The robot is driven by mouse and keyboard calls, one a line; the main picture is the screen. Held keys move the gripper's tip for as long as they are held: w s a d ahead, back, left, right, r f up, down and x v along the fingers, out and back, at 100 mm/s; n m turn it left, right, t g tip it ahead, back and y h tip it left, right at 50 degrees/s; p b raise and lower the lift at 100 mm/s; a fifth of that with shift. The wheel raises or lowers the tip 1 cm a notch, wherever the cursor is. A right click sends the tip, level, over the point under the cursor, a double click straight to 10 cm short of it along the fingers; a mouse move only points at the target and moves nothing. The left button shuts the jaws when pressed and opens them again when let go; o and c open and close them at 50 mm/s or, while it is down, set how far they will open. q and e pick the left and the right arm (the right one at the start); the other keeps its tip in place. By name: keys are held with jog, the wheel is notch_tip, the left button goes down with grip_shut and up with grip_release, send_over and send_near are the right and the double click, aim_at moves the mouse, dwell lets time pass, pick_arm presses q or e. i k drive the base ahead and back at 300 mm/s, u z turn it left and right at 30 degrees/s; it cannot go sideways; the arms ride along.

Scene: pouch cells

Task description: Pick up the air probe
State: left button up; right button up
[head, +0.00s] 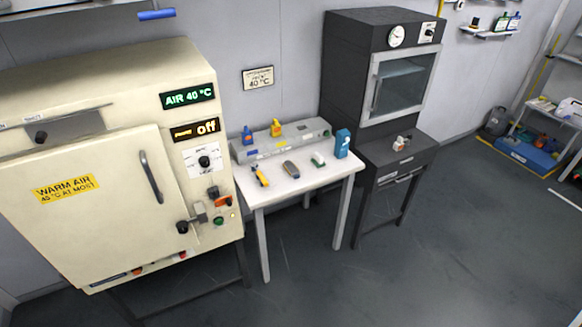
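A small white table (300,187) stands between the cream warm-air cabinet and a dark oven. On its top lie a yellow and dark hand-held item (261,176), a grey-brown item (291,169) and a white and green item (318,160). A blue upright container (342,143) stands at the table's right end. Which of these is the air probe I cannot tell at this size. Neither of my grippers is in view.
The cream cabinet (110,150) has its door closed; its displays read "AIR 40 °C" and "off". The dark oven (350,75) has a shelf with small items in front. Floor (440,260) is clear in front and to the right.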

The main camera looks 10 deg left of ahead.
aim_at(259, 173)
jog(key=u, duration=0.25)
jog(key=i, duration=1)
jog(key=u, duration=0.6)
